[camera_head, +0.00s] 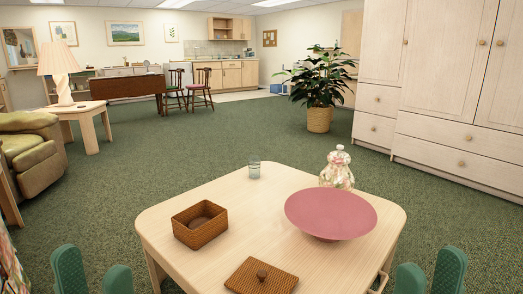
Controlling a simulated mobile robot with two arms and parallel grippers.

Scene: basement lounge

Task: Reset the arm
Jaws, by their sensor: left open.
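My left gripper (92,262) shows at the bottom left edge as two green fingers standing apart, open and empty. My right gripper (430,260) shows at the bottom right, also with two green fingers apart and nothing seen between them. Both are in front of a light wooden table (218,265), one on each side of it. Most of both arms is out of view.
On the table are an open woven box (200,226), its separate lid (261,277), a glass (254,169), a pink bowl (331,214) and a floral jar (337,172). An armchair (32,150) stands left, a wardrobe (450,85) right.

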